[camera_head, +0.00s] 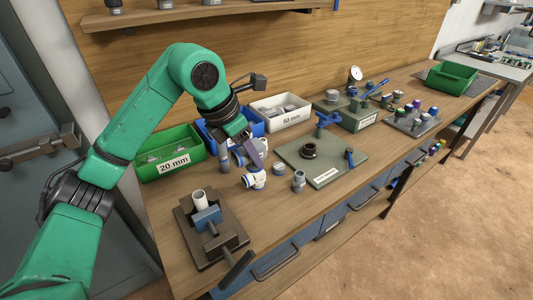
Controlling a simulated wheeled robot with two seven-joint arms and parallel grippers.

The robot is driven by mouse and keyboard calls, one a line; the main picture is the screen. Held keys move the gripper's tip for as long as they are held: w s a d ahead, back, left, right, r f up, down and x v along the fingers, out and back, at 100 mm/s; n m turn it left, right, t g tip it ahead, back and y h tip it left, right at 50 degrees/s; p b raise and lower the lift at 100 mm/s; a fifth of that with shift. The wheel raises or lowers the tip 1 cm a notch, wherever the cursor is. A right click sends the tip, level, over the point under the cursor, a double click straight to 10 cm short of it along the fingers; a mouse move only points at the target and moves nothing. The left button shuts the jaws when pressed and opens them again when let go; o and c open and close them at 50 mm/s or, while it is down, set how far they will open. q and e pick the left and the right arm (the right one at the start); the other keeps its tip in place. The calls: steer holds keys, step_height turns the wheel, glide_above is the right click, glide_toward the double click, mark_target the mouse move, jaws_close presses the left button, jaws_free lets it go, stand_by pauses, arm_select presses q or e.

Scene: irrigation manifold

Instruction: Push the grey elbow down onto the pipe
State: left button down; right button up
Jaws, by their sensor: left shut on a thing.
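My left gripper (258,160) points down over the middle of the bench, shut on a pale grey elbow (254,179) with blue collars. The elbow hangs below the fingers, close to the bench top; I cannot tell whether it touches it. A short pale pipe (199,198) stands upright in a bench vise (207,219) with blue jaws, at the front left. The elbow is behind and to the right of the pipe, apart from it. The pipe's top is bare. My right gripper is not in view.
Behind are a green 20 mm bin (172,168), a blue bin (203,134) and a white 50 mm bin (283,106). Loose fittings (299,181) stand right of the elbow, beside a grey-green plate (325,180). The vise handle (237,270) juts over the front edge.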

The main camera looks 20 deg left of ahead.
arm_select(q)
steer(key=shift+s+a+f+p, duration=0.55)
steer(key=shift+s+a, duration=0.6)
steer(key=shift+a, duration=0.9)
steer(key=shift+s+a+f+p, duration=0.3)
steer(key=shift+s+a+f, duration=0.55)
steer(key=shift+a, duration=1.2)
steer(key=shift+s+a+f+p, duration=0.4)
steer(key=shift+s+a, duration=1)
steer(key=shift+a, duration=0.65)
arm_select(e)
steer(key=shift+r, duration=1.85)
arm_select(q)
steer(key=shift+f+b, duration=0.15)
steer(key=shift+b, duration=0.35)
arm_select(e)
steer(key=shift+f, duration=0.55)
arm_select(q)
steer(key=shift+f+b, duration=0.25)
steer(key=shift+b, duration=0.35)
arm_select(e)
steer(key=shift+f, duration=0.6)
arm_select(q)
steer(key=shift+f, duration=0.1)
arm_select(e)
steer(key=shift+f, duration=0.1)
